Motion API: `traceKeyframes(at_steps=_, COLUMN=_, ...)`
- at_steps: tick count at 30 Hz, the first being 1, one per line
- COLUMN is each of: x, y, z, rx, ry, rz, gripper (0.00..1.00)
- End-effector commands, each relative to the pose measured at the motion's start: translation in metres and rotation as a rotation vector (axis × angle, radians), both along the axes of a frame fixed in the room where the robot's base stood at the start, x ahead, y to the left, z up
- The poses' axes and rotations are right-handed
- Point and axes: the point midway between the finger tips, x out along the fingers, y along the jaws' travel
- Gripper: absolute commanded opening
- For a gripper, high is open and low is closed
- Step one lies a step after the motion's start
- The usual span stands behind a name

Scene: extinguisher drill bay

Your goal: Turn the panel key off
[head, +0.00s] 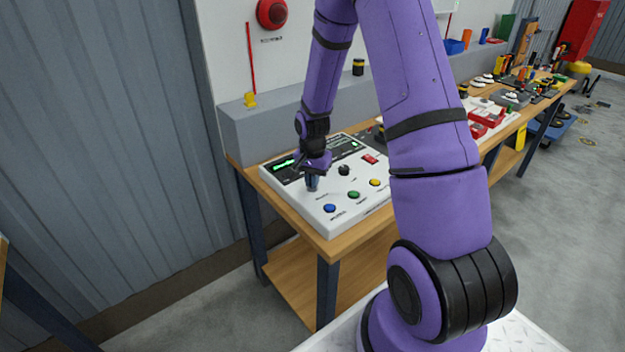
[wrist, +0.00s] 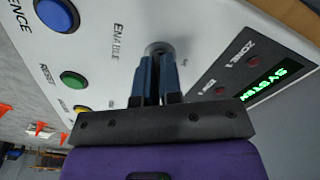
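The white control panel (head: 300,204) lies on the wooden bench, with buttons, a black knob and a green lit display. The panel key's round silver collar (wrist: 160,47) shows at the fingertips in the wrist view, beside the word ENABLE. My gripper (head: 312,186) points down onto the left part of the panel. In the wrist view its two blue fingers (wrist: 157,70) are close together at the collar, with a narrow gap between them. They appear closed on the key, whose grip is mostly hidden between them. Its turned position cannot be told.
Blue (head: 329,208), green (head: 353,195) and yellow (head: 375,182) buttons line the panel's front, close to my gripper. A black knob (head: 343,170) and a red switch (head: 370,159) are to the right. A grey ledge (head: 245,130) stands behind. More gear fills the bench further right.

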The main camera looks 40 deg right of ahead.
Motion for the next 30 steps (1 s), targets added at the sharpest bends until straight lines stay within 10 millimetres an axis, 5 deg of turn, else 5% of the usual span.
traceKeyframes(at_steps=14, x=0.0001, y=0.0, z=0.0003, rx=0.0, ry=0.0, rz=0.063, gripper=0.0)
traceKeyframes(at_steps=30, x=0.0001, y=-0.0004, z=0.0004, rx=0.0, ry=0.0, rz=0.508, gripper=0.0)
